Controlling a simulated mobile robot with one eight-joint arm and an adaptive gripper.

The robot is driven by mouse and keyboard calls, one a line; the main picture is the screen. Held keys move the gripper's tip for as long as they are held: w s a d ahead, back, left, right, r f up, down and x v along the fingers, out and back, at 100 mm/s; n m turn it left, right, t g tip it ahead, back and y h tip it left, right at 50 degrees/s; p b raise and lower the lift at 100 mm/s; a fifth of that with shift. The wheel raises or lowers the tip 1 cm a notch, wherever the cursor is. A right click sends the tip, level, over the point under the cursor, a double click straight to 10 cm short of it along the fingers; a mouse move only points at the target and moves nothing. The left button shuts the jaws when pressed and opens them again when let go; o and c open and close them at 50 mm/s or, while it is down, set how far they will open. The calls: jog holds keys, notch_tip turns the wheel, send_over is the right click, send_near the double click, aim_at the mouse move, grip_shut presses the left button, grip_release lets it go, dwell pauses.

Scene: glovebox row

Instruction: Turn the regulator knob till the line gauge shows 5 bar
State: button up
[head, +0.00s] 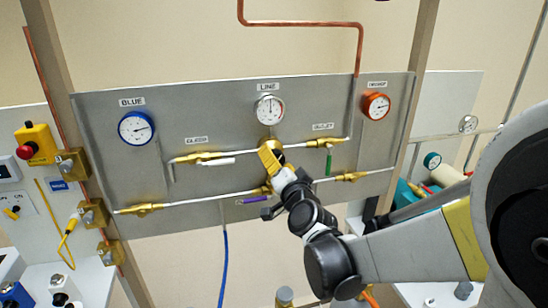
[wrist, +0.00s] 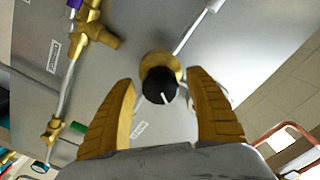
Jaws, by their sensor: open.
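The line gauge (head: 269,109) is a white-faced dial under a LINE label on the grey panel. Its needle points roughly upward; the numbers are too small to read. The regulator knob (wrist: 160,85) is black with a white pointer line and sits on a brass body (wrist: 158,62) in the wrist view. The pointer line is at the knob's lower part. My gripper (wrist: 168,100) is open, with one yellow finger on each side of the knob and visible gaps to it. In the head view my gripper (head: 270,157) is in front of the panel below the line gauge and hides the knob.
A blue gauge (head: 136,128) and an orange gauge (head: 375,106) flank the line gauge. Pipes with a white-handled valve (head: 216,162), a green handle (head: 329,164) and a purple handle (head: 257,199) run close around my gripper. A blue hose (head: 224,265) hangs below.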

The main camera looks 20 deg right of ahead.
jog(key=s, duration=1)
jog(key=s+f+n+g+b, duration=0.6)
jog(key=s+f+n+g, duration=0.3)
jog(key=s+f, duration=0.8)
jog(key=shift+s+g, duration=1)
jog(key=shift+s, duration=0.05)
